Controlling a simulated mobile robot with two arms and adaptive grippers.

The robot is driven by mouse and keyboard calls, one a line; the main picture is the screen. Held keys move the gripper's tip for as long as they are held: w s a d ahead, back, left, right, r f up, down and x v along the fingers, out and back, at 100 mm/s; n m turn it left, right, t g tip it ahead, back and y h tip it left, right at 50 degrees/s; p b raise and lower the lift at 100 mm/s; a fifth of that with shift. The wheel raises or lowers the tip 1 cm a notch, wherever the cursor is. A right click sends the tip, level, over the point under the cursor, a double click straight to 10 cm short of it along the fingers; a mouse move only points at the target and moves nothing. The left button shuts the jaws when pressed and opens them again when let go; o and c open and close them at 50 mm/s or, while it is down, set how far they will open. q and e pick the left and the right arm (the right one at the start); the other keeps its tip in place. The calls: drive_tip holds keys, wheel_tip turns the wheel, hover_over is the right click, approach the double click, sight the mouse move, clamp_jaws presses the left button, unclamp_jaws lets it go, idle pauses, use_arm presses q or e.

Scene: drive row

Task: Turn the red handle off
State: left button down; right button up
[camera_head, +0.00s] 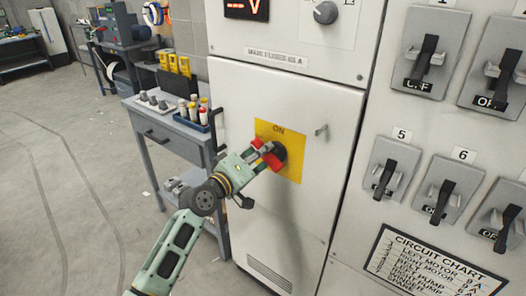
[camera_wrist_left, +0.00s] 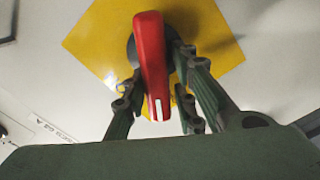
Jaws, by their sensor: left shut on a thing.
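The red handle (camera_wrist_left: 150,60) sits on a dark round hub over a yellow square plate (camera_head: 297,165) on a pale cabinet door. In the head view the word ON shows at the top of the plate, and the red handle (camera_head: 272,160) is partly hidden by my gripper. My left gripper (camera_head: 262,154) is at the handle, shut on it. In the left wrist view the fingers (camera_wrist_left: 155,100) of my left gripper stand on both sides of the handle. My right gripper is not in view.
A grey workbench (camera_head: 165,133) with small bottles and knobs stands left of the cabinet (camera_head: 235,90). A panel of black switches (camera_head: 387,178) and a circuit chart (camera_head: 425,265) are at the right. The floor (camera_head: 60,170) at the left is mostly clear.

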use_arm(q)
drive_tip(key=n, duration=0.4)
drive_tip(key=shift+d+f+p, duration=0.1)
drive_tip(key=shift+f+p, duration=0.15)
drive_tip(key=shift+p, duration=0.1)
drive_tip(key=shift+w+f+n, duration=0.1)
drive_tip(key=shift+n, duration=1.1)
drive_tip(key=shift+p, duration=0.3)
drive_tip(key=c, duration=1.6)
unclamp_jaws()
drive_tip(key=shift+o, duration=0.2)
drive_tip(key=shift+f, duration=0.1)
drive_tip(key=shift+s+a+f, duration=0.15)
drive_tip(key=shift+s+a, duration=0.3)
drive_tip(key=shift+a, duration=0.05)
drive_tip(key=v, duration=1)
drive_tip(key=shift+s+a+r, duration=0.15)
drive_tip(key=shift+s+r, duration=0.05)
drive_tip(key=shift+s, duration=0.2)
